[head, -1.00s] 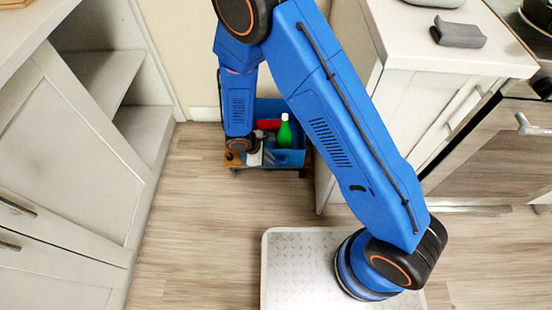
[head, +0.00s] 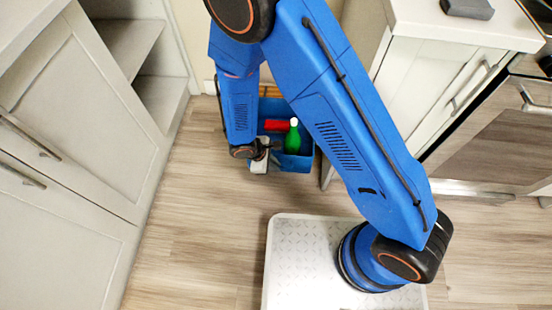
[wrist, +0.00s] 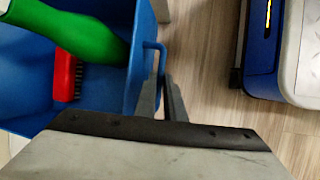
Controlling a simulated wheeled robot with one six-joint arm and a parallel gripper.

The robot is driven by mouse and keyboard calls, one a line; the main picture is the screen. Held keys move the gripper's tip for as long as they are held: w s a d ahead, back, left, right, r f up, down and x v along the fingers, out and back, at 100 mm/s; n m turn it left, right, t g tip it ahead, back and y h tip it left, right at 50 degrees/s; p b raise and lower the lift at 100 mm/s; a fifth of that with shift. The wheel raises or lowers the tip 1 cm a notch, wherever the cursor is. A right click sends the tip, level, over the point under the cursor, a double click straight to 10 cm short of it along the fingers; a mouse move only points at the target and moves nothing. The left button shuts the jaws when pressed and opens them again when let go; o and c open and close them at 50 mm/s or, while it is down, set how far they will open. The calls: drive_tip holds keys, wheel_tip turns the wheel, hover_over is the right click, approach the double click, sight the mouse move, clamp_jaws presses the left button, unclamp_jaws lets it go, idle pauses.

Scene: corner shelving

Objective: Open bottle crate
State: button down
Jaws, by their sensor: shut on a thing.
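The blue bottle crate (head: 297,163) stands low by the far wall, between the cabinets. It holds a green bottle (head: 293,138) with a white cap and a red brush (head: 274,125). In the wrist view, the bottle (wrist: 88,35) and the brush (wrist: 66,76) show inside the crate (wrist: 143,38). A blue loop handle (wrist: 161,50) sticks out from the crate's side. My gripper (head: 262,150) is at the crate's near left side. In the wrist view its narrow fingers (wrist: 160,92) are shut at the handle; the exact contact is partly hidden.
A wooden board (head: 270,91) shows behind the crate. White cabinets (head: 75,130) stand on the left, and a counter cabinet (head: 445,75) with an oven (head: 490,130) on the right. The wood floor (head: 190,220) in front is clear.

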drive_tip(key=shift+s, duration=0.5)
drive_tip(key=c, duration=1.8)
unclamp_jaws()
drive_tip(key=shift+c, duration=0.2)
drive_tip(key=shift+r, duration=0.1)
drive_tip(key=v, duration=1.7)
drive_tip(key=shift+a+r, duration=0.1)
drive_tip(key=shift+a, duration=0.05)
